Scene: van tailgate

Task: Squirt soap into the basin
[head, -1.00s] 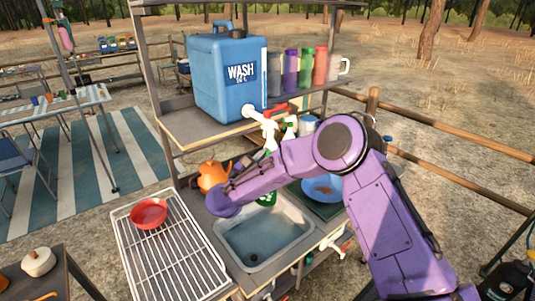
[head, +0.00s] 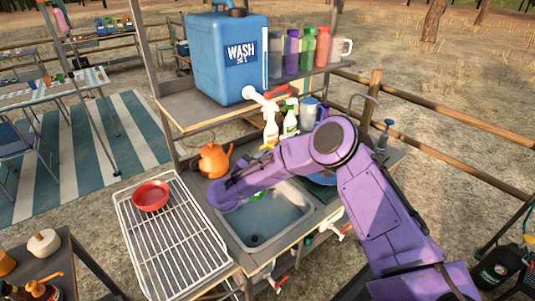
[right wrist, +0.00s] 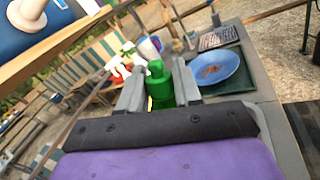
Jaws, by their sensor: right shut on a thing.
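The grey basin (head: 285,237) is set in the counter in the head view and looks empty. My right arm reaches across it from the right, with its wrist over the basin's back left corner. In the right wrist view my right gripper (right wrist: 159,82) is shut on a green soap bottle (right wrist: 160,90) with a green top. In the head view only a small green patch of the bottle (head: 258,194) shows below the arm; the fingers are hidden there. I cannot tell where its nozzle points. My left gripper is not in view.
A blue wash jug (head: 225,60) with a white tap stands on the shelf above. White spray bottles (head: 270,124), an orange kettle (head: 213,160) and a drying rack (head: 175,240) with a red bowl (head: 151,195) surround the basin. A blue plate (right wrist: 212,68) lies to the right.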

